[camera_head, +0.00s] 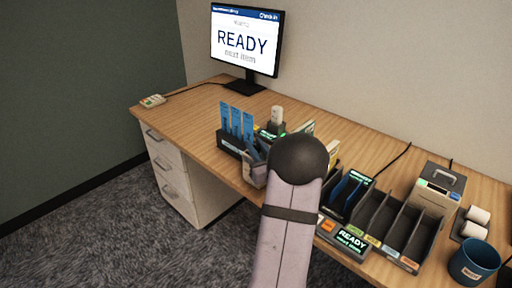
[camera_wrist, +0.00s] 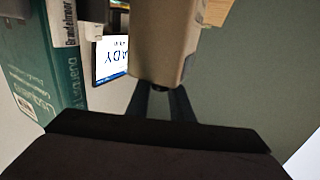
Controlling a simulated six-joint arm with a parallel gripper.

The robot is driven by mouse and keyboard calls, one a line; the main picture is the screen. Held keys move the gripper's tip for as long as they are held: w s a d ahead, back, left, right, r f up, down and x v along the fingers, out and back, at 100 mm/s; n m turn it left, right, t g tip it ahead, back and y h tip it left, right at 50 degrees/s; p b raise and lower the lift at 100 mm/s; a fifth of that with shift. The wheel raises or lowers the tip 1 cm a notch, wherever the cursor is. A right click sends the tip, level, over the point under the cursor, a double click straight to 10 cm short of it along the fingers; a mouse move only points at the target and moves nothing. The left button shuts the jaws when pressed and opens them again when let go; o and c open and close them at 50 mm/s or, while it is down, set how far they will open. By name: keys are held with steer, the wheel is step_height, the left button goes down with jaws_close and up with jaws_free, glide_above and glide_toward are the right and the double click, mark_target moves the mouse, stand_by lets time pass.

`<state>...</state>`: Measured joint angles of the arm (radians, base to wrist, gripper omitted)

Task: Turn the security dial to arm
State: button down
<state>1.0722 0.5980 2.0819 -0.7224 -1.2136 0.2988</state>
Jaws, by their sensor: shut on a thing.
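No dial can be made out for certain in either view. In the wrist view, the two dark fingers of my gripper (camera_wrist: 162,103) reach up to the lower end of a beige block-like thing (camera_wrist: 163,42), and my gripper is shut on it. A small dark round part shows at its lower end, between the fingers. Whether this thing carries the dial, I cannot tell. In the head view my own arm hides my gripper and what it holds. A beige box with a dark handle (camera_head: 437,190) stands at the desk's back right.
The wooden desk (camera_head: 190,101) carries a black holder with blue cards (camera_head: 236,122), a pale upright device (camera_head: 277,115), a black slotted sorter (camera_head: 400,232), a blue cup (camera_head: 473,262) and a monitor (camera_head: 245,40). Teal books (camera_wrist: 35,60) stand close at left in the wrist view. The desk's left part is mostly clear.

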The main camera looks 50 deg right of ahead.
steer(key=shift+m+h+b, duration=0.3)
steer(key=shift+h, duration=0.1)
steer(key=m+g+h+b, duration=0.2)
steer(key=h, duration=0.1)
steer(key=shift+w+a+f, duration=0.1)
steer(key=shift+a+f, duration=0.05)
steer(key=m+g+h+b, duration=0.2)
steer(key=m+g+h, duration=0.3)
steer(key=shift+g, duration=0.4)
steer(key=shift+r+m+g+h+p, duration=0.2)
steer(key=shift+m+g+h+p, duration=0.5)
steer(key=shift+m+g, duration=1.15)
steer(key=shift+n+g, duration=0.25)
steer(key=shift+g, duration=0.3)
steer(key=c, duration=1.6)
jaws_free()
steer(key=shift+o, duration=0.2)
